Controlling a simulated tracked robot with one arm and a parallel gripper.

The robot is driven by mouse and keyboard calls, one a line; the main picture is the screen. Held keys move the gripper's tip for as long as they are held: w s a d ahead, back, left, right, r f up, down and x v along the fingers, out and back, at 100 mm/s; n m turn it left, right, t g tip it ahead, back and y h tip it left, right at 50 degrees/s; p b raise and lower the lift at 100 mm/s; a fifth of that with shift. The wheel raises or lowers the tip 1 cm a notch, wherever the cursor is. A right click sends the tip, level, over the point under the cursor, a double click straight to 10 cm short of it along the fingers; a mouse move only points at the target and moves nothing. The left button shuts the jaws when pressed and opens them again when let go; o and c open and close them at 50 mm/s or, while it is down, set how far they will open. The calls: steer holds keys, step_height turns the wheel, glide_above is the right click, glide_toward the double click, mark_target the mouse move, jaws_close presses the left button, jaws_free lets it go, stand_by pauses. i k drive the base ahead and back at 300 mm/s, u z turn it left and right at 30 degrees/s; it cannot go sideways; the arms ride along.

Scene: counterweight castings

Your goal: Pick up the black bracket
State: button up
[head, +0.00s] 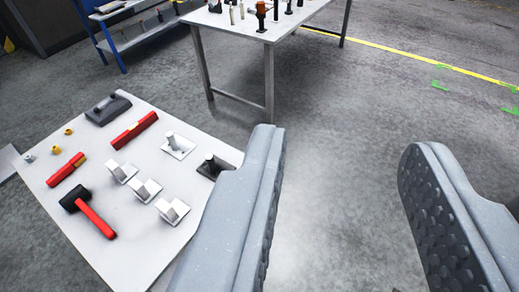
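A black bracket (206,170), a dark plate with a short upright post, sits near the right edge of a pale low table (82,236). Its right side is partly hidden behind the left finger of my gripper (345,145). My gripper is open wide, with nothing between the fingers except a view of the floor. The fingers fill the lower right, with the left finger overlapping the table's right edge in the view. I cannot tell how high the gripper is above the table.
Several white brackets (146,190) stand left of the black one. A hammer (95,215), red bars (134,130) and a dark block (108,109) lie further left. A second table (240,24) and a blue shelf (107,45) stand behind. Floor at right is clear.

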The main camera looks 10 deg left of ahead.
mark_target(214, 162)
steer(key=z, duration=0.1)
steer(key=i, duration=1.3)
steer(key=u, duration=0.6)
